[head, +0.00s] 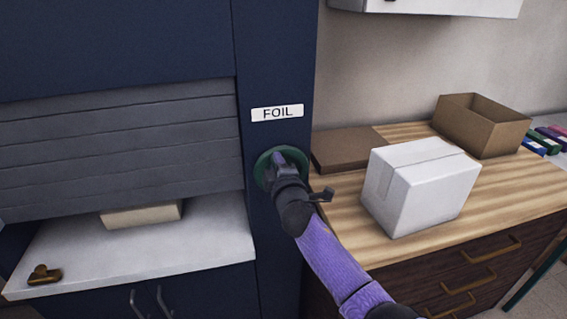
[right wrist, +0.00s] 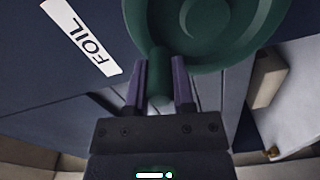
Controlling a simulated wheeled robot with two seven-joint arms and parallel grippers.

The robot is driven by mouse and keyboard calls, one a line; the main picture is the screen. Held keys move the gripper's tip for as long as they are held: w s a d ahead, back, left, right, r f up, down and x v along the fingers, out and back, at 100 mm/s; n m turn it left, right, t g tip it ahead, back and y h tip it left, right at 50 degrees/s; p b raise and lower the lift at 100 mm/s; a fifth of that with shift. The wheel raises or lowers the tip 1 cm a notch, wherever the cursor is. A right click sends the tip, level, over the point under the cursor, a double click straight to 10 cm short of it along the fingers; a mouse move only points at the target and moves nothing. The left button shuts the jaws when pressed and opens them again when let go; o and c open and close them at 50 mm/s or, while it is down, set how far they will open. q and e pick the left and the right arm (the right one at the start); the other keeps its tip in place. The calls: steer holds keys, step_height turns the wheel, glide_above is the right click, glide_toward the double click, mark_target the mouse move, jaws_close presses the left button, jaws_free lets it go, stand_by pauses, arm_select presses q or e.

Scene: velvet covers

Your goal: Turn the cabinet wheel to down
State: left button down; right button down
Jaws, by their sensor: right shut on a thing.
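The green cabinet wheel (head: 262,172) is mounted on the dark blue cabinet post (head: 275,55), below a white FOIL label (head: 277,113). My right gripper (head: 279,160) reaches it from the front and hides much of the wheel in the head view. In the right wrist view, the wheel (right wrist: 235,35) fills the top, with a green handle (right wrist: 158,80) sticking out at its edge. My right gripper's two purple fingers (right wrist: 159,88) stand on either side of this handle, shut on it. My left gripper is in neither view.
A grey slatted shutter (head: 120,150) is partly raised left of the post, above a pale shelf (head: 190,245) holding a box (head: 140,215) and a brass object (head: 44,275). A wooden counter (head: 345,225) at right holds a white box (head: 420,190) and open cardboard box (head: 480,125).

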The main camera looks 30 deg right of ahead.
mark_target(262, 172)
steer(key=n, duration=0.1)
steer(key=a+f+n, duration=0.1)
steer(key=n, duration=0.1)
steer(key=a+n, duration=0.1)
steer(key=n, duration=0.1)
steer(key=shift+w+f+b, duration=0.2)
steer(key=shift+f+b, duration=0.1)
steer(key=shift+f, duration=0.05)
steer(key=shift+w+a+f+n+b, duration=0.15)
steer(key=shift+f+n, duration=0.15)
steer(key=shift+n, duration=0.55)
steer(key=shift+s+a+f+n+b, duration=0.15)
steer(key=shift+f+n, duration=0.2)
steer(key=shift+n, duration=0.55)
steer(key=shift+w+a+f+n, duration=0.15)
steer(key=shift+f+n, duration=0.15)
steer(key=shift+n, duration=0.55)
steer(key=shift+c, duration=2.3)
jaws_free()
